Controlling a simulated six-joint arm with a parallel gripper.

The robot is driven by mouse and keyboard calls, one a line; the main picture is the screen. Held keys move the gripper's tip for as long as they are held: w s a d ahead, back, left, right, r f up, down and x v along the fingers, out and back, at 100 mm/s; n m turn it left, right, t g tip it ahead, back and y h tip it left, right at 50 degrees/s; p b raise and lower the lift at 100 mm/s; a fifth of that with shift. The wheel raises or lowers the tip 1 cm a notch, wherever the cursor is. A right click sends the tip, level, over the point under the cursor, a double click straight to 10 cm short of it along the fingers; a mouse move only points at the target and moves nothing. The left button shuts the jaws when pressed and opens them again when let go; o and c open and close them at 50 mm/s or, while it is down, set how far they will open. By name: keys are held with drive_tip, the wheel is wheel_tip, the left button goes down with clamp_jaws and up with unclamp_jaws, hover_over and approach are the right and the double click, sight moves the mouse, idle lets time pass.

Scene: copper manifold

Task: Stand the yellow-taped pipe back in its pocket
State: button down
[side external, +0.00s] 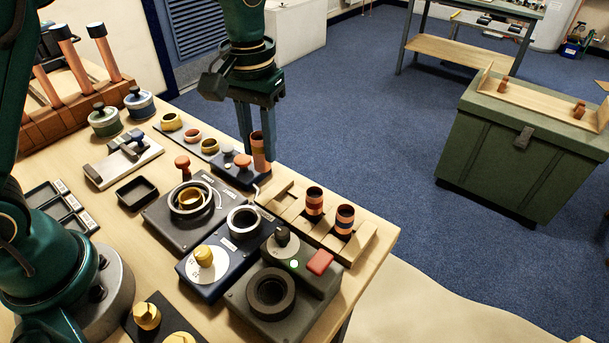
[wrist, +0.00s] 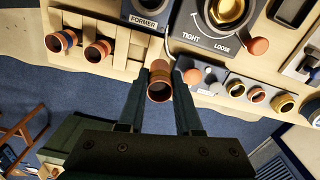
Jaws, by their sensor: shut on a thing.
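My gripper (side external: 253,148) points down and is shut on a short copper pipe, which it holds upright near the back end of the wooden rack. The held pipe (side external: 258,150) also shows between the fingers in the wrist view (wrist: 159,86), its open end facing the camera. The wooden rack (side external: 365,244) runs along the table edge. Two banded copper pipes stand in it, one (side external: 314,203) nearer the gripper and one (side external: 345,220) further along. Whether the held pipe's lower end touches anything is unclear.
A dark panel with an orange knob (side external: 242,161) is close beside the fingers. The FORMER block (side external: 225,250) and a clamp plate with rings (side external: 160,222) lie left of the rack. Open floor (side external: 400,150) lies beyond the table edge.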

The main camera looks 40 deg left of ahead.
drive_tip(key=d+f, duration=0.1)
drive_tip(key=d, duration=0.1)
drive_tip(key=w+d+f, duration=0.1)
drive_tip(key=d, duration=0.1)
drive_tip(key=shift+d+f, duration=0.1)
drive_tip(key=shift+f, duration=2.2)
drive_tip(key=shift+f, duration=0.1)
drive_tip(key=c, duration=0.6)
unclamp_jaws()
wheel_tip(320, 180, up, 11)
drive_tip(key=s+a+r+t, duration=0.2)
drive_tip(key=s+a+r, duration=0.2)
drive_tip(key=s+r, duration=0.25)
drive_tip(key=s+a+f+m+t, duration=0.2)
drive_tip(key=s+a+f+t, duration=0.1)
drive_tip(key=s, duration=0.7)
drive_tip(key=shift+a+f+t, duration=0.2)
drive_tip(key=shift+f+t, duration=0.1)
drive_tip(key=shift+f, duration=0.55)
